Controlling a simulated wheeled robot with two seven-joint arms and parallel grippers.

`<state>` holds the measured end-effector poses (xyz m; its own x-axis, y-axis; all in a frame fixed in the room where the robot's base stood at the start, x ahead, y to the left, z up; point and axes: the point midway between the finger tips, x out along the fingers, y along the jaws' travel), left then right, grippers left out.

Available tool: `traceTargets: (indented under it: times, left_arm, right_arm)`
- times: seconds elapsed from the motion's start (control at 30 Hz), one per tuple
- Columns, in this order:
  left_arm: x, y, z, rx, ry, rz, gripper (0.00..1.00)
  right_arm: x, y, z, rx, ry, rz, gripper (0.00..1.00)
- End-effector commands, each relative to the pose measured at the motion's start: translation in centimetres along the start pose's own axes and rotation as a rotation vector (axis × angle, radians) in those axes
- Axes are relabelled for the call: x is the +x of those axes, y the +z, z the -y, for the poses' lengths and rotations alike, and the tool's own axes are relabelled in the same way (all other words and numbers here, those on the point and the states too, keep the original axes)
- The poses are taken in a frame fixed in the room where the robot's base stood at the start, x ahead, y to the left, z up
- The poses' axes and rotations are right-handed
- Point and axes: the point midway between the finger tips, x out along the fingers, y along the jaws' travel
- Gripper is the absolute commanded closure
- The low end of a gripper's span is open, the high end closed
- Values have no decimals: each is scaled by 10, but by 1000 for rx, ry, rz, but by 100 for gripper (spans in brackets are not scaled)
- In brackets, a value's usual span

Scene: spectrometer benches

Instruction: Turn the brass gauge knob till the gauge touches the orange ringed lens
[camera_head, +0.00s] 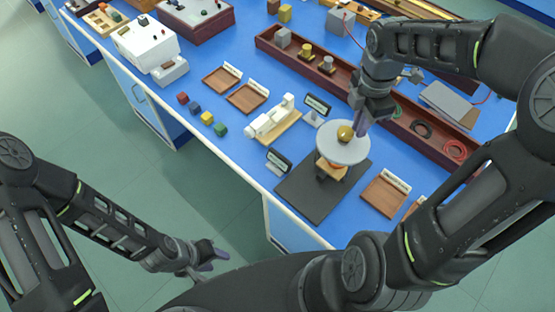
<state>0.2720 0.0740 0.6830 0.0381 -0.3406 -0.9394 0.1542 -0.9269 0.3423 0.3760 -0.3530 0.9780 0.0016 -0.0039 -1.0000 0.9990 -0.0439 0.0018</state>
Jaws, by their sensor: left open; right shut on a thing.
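The gauge's white round disc (336,150) stands over a dark base plate (300,192), with the brass knob (345,133) on its top. Below the disc an orange piece (331,169) shows, probably the orange ringed lens. The disc hides most of it, so I cannot tell whether the gauge touches it. My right gripper (359,126) comes down from above at the knob's right side and is shut on the knob; its exact hold is partly hidden. My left gripper (209,254) is open and empty, low over the floor in front of the bench.
A white instrument on a wooden base (289,126) and small labels stand left of the gauge. A long dark red tray (345,80) runs behind it. A wooden tray (384,196) lies to its right. Several coloured cubes (207,118) sit near the bench's front edge.

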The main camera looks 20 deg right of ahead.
Motion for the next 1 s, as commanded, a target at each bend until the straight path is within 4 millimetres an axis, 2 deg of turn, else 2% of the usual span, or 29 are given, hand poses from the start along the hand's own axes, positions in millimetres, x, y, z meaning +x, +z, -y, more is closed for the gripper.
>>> traceTargets:
  times: [0.03,0.07,0.67,0.77,1.0]
  left_arm:
    - [0,0,0,0,0,0,56]
    - [0,0,0,0,0,0,56]
    - [-3,0,-1,0,0,0,56]
    - [-8,0,-3,0,0,0,56]
    - [-34,0,-13,0,0,0,56]
  right_arm:
    - [2,-8,2,-9,-10,-14,100]
    - [2,-8,2,-9,-10,-14,100]
    - [1,2,3,-2,-8,-13,100]
    - [-6,3,3,-1,-6,-12,100]
    - [-37,4,2,-1,-3,-9,100]
